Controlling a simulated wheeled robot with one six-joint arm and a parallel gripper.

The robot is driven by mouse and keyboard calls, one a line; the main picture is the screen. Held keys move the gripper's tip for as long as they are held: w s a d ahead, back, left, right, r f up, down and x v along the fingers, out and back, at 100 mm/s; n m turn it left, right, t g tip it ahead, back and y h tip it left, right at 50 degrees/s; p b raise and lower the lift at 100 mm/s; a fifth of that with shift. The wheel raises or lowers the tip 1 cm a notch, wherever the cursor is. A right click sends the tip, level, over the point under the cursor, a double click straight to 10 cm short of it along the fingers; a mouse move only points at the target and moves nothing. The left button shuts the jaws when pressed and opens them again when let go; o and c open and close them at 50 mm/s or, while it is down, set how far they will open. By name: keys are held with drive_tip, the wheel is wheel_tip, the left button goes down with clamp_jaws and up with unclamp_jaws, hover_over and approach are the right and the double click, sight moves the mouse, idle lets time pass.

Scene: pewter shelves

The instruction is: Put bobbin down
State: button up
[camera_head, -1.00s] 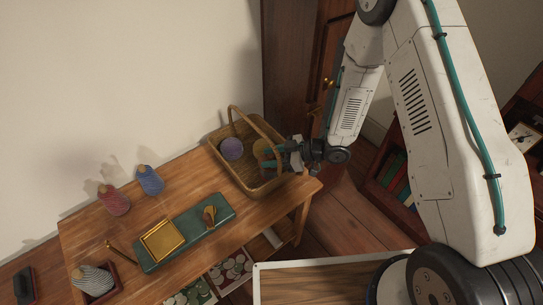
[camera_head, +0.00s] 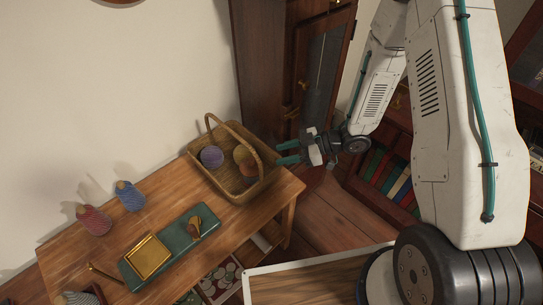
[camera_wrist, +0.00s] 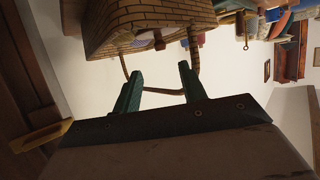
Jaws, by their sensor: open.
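An orange-brown bobbin (camera_head: 243,158) sits in the right part of the wicker basket (camera_head: 236,190), partly behind the handle. A purple bobbin (camera_head: 212,157) lies to its left in the same basket. My gripper (camera_head: 284,153) is open and empty, just right of the basket, with its green fingers pointing at it. In the wrist view my gripper (camera_wrist: 157,84) has its fingers apart with nothing between them. The basket (camera_wrist: 150,18) shows above them, upside down, with its handle behind the fingers. Its contents are mostly hidden there.
The wooden table (camera_head: 166,192) also bears a pink bobbin (camera_head: 94,221), a blue bobbin (camera_head: 130,198), and a green board (camera_head: 178,250) with a brass tray (camera_head: 147,257). A grey striped bobbin (camera_head: 80,298) is cut off at lower left. A bookshelf (camera_head: 385,178) stands right of the table.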

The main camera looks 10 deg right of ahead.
drive_tip(key=shift+d+r, duration=0.2)
drive_tip(key=shift+d, duration=0.2)
drive_tip(key=w+d+r+m+t+h, duration=0.3)
drive_tip(key=w+d+r+t+h, duration=0.2)
drive_tip(key=w+d+r+h, duration=0.5)
drive_tip(key=s+d+r+m+h, duration=0.4)
drive_tip(key=d+r+m, duration=0.15)
drive_tip(key=r, duration=0.55)
drive_tip(key=s+d+r+m+g+h, duration=0.25)
drive_tip(key=s+r+m, duration=0.4)
drive_tip(key=s, duration=0.75)
drive_tip(key=s+a+r+g+y, duration=0.1)
drive_tip(key=s+a+r+g, duration=0.1)
drive_tip(key=s, duration=0.6)
drive_tip(key=s+a+r+g+y, duration=0.2)
drive_tip(key=s+a+r, duration=0.1)
drive_tip(key=s, duration=0.6)
drive_tip(key=shift+s+a+m, duration=0.2)
drive_tip(key=shift+a+m, duration=0.2)
drive_tip(key=shift+a, duration=0.05)
